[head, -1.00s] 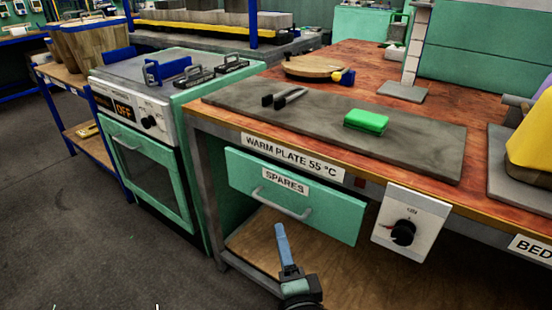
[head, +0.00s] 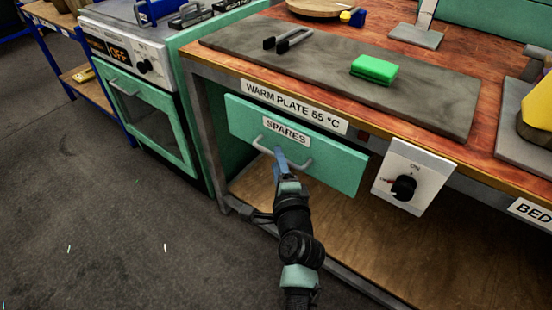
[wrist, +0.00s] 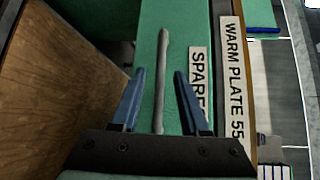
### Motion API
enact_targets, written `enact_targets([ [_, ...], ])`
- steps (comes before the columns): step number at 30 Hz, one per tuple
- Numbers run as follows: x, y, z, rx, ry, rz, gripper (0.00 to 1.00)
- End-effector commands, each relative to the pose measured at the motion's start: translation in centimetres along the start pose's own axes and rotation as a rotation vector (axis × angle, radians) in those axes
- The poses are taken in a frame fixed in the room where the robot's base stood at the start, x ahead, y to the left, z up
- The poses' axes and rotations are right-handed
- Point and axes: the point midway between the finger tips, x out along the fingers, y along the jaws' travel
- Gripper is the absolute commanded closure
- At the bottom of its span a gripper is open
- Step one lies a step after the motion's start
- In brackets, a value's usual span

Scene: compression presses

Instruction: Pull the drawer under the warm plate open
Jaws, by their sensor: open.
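The green drawer (head: 338,168) labelled SPARES sits shut under the bench edge marked WARM PLATE 55 °C. Its grey bar handle (head: 298,167) runs along the front below the label. The grey warm plate (head: 330,72) lies on the bench above. The drawer front (wrist: 176,30) fills the middle of that view. I cannot tell how deep the fingers reach.
A dial box (head: 407,183) hangs right of the drawer. An oven (head: 150,100) stands to the left. A wooden shelf (head: 400,250) lies below. A green block (head: 374,69) and dark tongs (head: 289,40) lie on the plate. Grey floor in front is clear.

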Motion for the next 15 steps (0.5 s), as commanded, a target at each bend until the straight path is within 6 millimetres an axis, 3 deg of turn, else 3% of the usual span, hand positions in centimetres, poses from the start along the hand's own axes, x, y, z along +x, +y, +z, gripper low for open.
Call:
enact_targets([
  [6,2.2,0.0,0.0,0.0,-0.001,-0.001,0.55],
  [15,2.7,-0.1,0.0,0.0,0.0,-0.001,0.55],
])
